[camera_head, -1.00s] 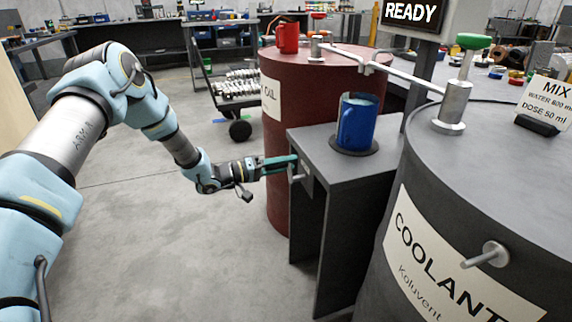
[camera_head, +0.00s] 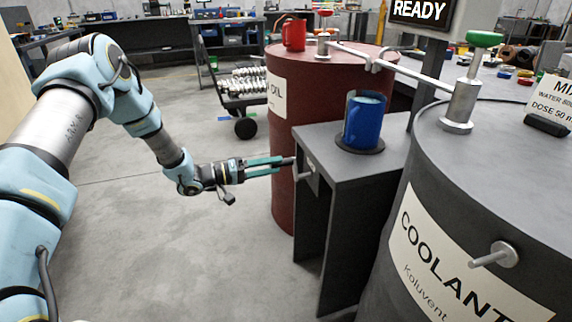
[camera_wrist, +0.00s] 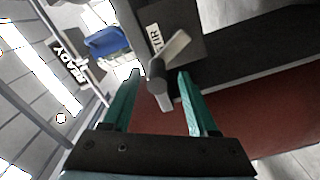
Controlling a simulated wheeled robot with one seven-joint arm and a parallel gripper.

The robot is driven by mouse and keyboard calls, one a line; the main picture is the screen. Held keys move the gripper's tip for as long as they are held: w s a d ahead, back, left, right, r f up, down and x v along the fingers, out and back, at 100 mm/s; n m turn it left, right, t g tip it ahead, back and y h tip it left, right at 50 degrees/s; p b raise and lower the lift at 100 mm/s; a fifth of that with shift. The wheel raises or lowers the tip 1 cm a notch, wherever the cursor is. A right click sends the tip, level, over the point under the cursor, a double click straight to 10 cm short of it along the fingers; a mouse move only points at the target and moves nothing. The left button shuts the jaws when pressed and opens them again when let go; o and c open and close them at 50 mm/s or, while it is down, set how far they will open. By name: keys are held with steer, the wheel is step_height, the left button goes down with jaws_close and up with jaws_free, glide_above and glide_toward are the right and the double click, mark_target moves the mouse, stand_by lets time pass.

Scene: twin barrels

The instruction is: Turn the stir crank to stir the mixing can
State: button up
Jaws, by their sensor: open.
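The blue mixing can (camera_head: 364,122) stands upright on a round dark pad on top of the grey stand (camera_head: 345,168). It also shows in the wrist view (camera_wrist: 106,42). The stir crank (camera_wrist: 173,48) is on the stand's side, beside a label partly reading "STIR" (camera_wrist: 154,36). Its peg-like handle (camera_wrist: 157,70) points towards me. My gripper (camera_head: 284,165) is level with the crank, just left of it. Its teal fingers are open and empty, one on each side of the handle in the wrist view. I cannot tell whether the handle reaches in between the tips.
A red barrel (camera_head: 284,190) stands behind the stand, with a red mug (camera_head: 294,35) on top. The grey coolant barrel (camera_head: 465,190) with a peg (camera_head: 494,255) is close on the right. A screen (camera_head: 420,12) reads "READY". The floor at left is clear.

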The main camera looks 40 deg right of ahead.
steer(key=shift+v, duration=2.35)
